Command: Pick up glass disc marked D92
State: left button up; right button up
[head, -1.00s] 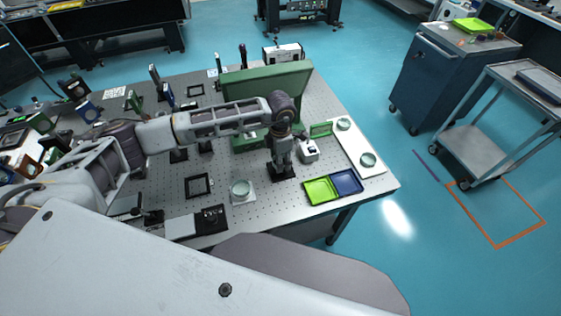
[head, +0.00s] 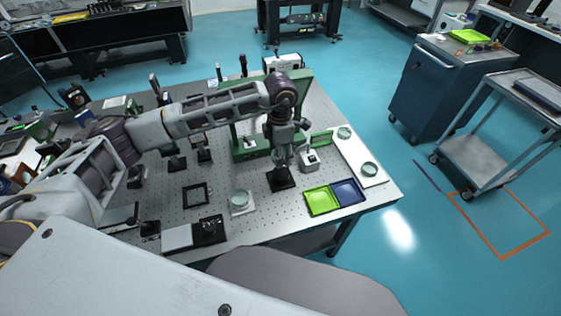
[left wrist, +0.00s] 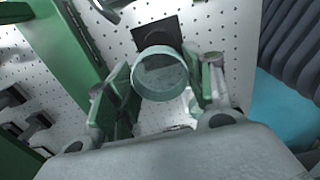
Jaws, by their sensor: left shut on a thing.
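My left gripper (head: 283,147) is above a black square-based mount (head: 281,179) on the optical table. In the left wrist view its two fingers (left wrist: 162,92) are shut on a round clear glass disc (left wrist: 161,76) with a pale green rim. The disc is raised above the black mount (left wrist: 157,33). No marking can be read on it, so I cannot tell whether it is D92. Another glass disc (head: 240,199) lies on a small white base, and two more discs (head: 344,133) (head: 369,169) lie on a white board. My right gripper is not in view.
A green frame (head: 303,88) stands behind the gripper. A small white device (head: 309,161) stands right of it. A lime tray (head: 320,201) and a blue tray (head: 347,192) lie near the front right edge. Black holders and optics crowd the left of the table.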

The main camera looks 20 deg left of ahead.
pick_arm(q)
jog(key=shift+r, duration=1.15)
